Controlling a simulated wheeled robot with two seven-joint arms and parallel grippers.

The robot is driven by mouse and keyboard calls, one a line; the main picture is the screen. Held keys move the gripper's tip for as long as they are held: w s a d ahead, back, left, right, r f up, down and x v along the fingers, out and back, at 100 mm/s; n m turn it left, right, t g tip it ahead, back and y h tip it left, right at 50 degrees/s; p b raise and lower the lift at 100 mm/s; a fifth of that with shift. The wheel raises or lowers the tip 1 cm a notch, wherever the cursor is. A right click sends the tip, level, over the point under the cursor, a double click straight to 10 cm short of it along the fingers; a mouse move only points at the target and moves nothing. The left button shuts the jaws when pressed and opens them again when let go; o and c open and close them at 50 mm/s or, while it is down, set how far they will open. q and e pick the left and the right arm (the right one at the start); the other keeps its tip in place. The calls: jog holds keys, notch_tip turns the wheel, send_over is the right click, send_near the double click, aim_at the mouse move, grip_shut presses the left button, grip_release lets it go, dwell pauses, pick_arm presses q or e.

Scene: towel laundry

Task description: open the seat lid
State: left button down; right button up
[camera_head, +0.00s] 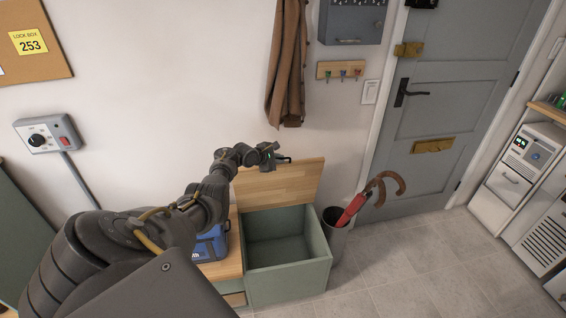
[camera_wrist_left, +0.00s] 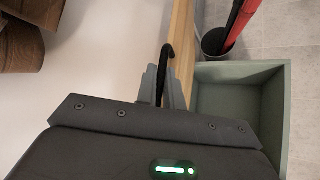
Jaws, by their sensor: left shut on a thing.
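The wooden seat lid (camera_head: 279,183) stands raised at the back of the green storage box (camera_head: 317,268), close to the wall. The box is open and its inside looks empty. My left gripper (camera_head: 284,159) is at the lid's upper edge, shut on a thin dark handle. In the left wrist view the gripper fingers (camera_wrist_left: 162,88) close around the dark handle (camera_wrist_left: 167,55), beside the lid's wooden edge (camera_wrist_left: 182,50). The open box (camera_wrist_left: 238,72) is to the right there. My right gripper is in neither view.
A grey bin (camera_head: 334,240) with a red umbrella (camera_head: 352,208) stands right of the box. A blue item (camera_head: 211,244) sits on the wooden bench beside it, partly behind my arm. A brown coat (camera_head: 287,70) hangs above the lid. The tiled floor at right is clear.

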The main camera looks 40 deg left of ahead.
pick_arm(q)
jog(key=shift+a+r, duration=0.1)
jog(key=shift+a, duration=0.05)
jog(key=c, duration=1.8)
grip_release()
jog(key=shift+s, duration=0.15)
jog(key=p+v, duration=0.3)
jog(key=v, duration=0.7)
jog(key=shift+s+p, duration=0.25)
jog(key=shift+p, duration=0.15)
jog(key=shift+r, duration=0.1)
